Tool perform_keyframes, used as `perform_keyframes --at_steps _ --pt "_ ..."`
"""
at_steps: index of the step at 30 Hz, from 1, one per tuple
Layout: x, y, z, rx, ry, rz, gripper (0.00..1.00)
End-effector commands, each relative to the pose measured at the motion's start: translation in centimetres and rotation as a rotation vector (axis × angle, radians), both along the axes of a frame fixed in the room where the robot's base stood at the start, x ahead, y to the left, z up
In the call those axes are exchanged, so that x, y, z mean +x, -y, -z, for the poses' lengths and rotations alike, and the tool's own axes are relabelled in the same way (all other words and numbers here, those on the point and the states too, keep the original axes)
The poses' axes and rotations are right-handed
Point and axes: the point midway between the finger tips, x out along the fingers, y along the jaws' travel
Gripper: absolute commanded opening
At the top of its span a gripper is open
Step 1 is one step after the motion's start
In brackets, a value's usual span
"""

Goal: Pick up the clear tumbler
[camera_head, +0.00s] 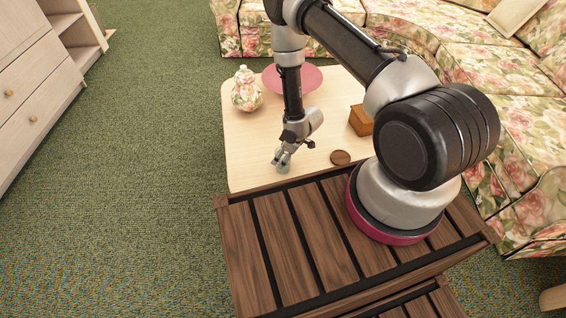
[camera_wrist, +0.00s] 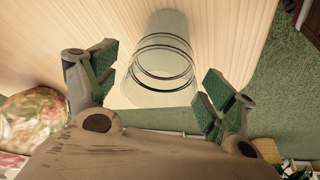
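The clear tumbler (camera_wrist: 163,50) is a see-through glass with thin dark rings, in the upper middle of the wrist view. In the head view it shows faintly (camera_head: 283,168) near the table's front-left edge, just below my gripper's fingertips. My gripper (camera_wrist: 160,85) is open, with one green-padded finger on each side of the glass. A gap shows on the left; the right pad looks very near the glass, and I cannot tell whether it touches. In the head view my gripper (camera_head: 284,157) points down at the tumbler and partly hides it.
The pale wooden table (camera_head: 245,150) also bears a floral lidded jar (camera_head: 246,91), a pink plate (camera_head: 305,79), a wooden box (camera_head: 361,120) and a round brown coaster (camera_head: 340,157). Floral sofas (camera_head: 440,45) stand behind and right. Green carpet (camera_head: 150,160) is clear on the left.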

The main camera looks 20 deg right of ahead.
Motion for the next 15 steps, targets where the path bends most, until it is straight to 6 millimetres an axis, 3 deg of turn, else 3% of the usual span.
perform_keyframes --at_steps 2,10,15 --pt "-0.01 0.01 -0.01 0.000 0.000 0.000 0.66" --pt "-0.01 0.03 -0.01 0.000 0.000 0.000 0.17" --pt "0.01 0.02 -0.03 0.000 0.000 0.000 0.14"
